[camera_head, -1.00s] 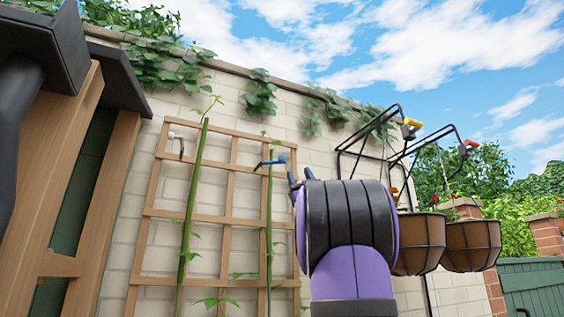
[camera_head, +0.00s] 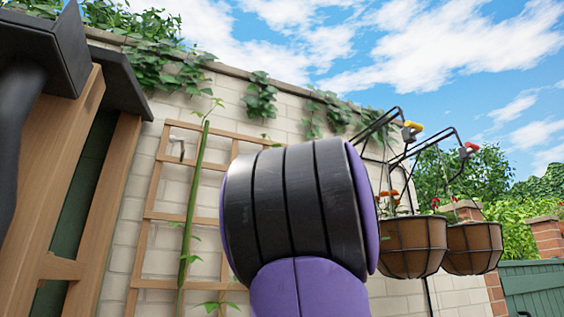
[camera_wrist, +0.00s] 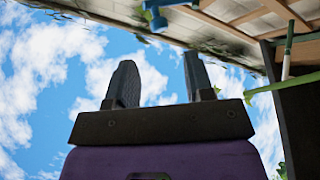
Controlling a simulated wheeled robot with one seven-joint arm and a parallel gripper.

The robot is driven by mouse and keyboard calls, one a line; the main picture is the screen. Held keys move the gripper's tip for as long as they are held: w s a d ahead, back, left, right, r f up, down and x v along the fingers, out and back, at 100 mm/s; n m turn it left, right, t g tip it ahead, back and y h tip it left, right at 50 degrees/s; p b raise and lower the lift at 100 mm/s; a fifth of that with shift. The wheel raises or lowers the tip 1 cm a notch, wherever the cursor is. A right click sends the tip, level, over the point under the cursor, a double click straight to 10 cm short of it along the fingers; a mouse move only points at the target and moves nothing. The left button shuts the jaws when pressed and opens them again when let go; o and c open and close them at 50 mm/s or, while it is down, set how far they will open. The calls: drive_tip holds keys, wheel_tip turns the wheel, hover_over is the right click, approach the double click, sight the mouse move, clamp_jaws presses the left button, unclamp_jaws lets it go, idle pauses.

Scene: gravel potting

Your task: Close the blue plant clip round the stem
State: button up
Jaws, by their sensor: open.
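The blue plant clip (camera_wrist: 156,12) shows at the top edge of the wrist view, cut off by the frame. It lies beyond my fingertips and apart from them. My gripper (camera_wrist: 158,62) is open, its two dark fingers spread with only sky between them. A green stem (camera_wrist: 288,50) stands to the right in the wrist view; I cannot tell whether it is the clip's stem. In the head view my arm hides the blue clip, its stem and my gripper.
A wooden trellis (camera_head: 152,214) stands against the pale brick wall. A white clip (camera_head: 184,136) is near the left green stem (camera_head: 190,220). Hanging baskets (camera_head: 410,248) with wire frames are right of my arm. A dark-topped wooden structure (camera_head: 112,190) stands at left.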

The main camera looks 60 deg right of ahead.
drive_tip(key=x, duration=0.9)
drive_tip(key=shift+w+r, duration=0.15)
drive_tip(key=shift+r, duration=0.05)
clamp_jaws()
